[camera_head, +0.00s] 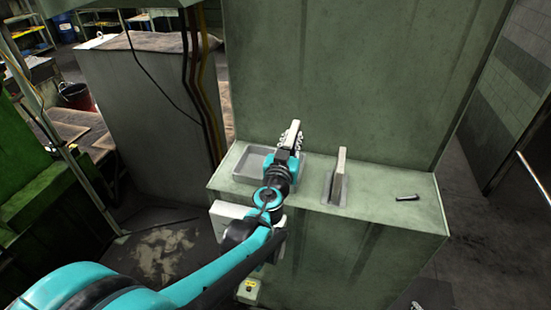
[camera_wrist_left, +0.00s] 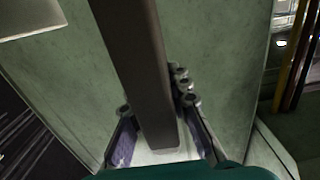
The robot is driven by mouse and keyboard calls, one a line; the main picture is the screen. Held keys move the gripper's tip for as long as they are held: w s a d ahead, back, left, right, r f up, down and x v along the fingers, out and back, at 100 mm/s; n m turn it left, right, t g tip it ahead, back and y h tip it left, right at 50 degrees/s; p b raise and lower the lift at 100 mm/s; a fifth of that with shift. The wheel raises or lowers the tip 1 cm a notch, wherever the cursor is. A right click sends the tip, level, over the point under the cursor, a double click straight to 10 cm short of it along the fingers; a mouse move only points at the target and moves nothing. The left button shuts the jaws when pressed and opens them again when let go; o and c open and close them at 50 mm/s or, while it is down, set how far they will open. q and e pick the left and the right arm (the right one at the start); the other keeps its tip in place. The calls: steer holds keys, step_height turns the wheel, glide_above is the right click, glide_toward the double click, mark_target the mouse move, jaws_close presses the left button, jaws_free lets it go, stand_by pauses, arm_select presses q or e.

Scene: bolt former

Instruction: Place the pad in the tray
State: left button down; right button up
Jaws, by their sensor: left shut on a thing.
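My left gripper (camera_head: 292,142) is shut on a pad (camera_head: 290,134), a flat grey bar. In the left wrist view the pad (camera_wrist_left: 138,75) looks long and dark and stands between the two fingers (camera_wrist_left: 163,142). The grey open tray (camera_head: 248,165) sits on the green machine ledge. The gripper and pad are above the tray's right part and hide some of it; I cannot tell the height gap. The visible left part of the tray is empty. A small metallic piece at the bottom edge of the head view may be my right gripper (camera_head: 416,306); its jaws cannot be read.
A second upright grey plate (camera_head: 340,174) stands in a flat holder right of the tray. A small dark cylinder (camera_head: 407,197) lies farther right on the ledge (camera_head: 385,215). The green machine wall (camera_head: 350,80) rises behind. Cables (camera_head: 195,90) hang at the left.

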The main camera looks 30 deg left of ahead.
arm_select(q)
steer(key=shift+a, duration=0.35)
steer(key=w+a+f+b, duration=0.2)
steer(key=w+a+f, duration=0.3)
steer(key=a+f, duration=0.4)
steer(key=shift+a+f+b, duration=0.25)
steer(key=shift+f+b, duration=0.1)
steer(key=shift+f, duration=0.45)
steer(key=shift+f, duration=0.2)
steer(key=c, duration=1.4)
jaws_free()
steer(key=shift+r, duration=0.15)
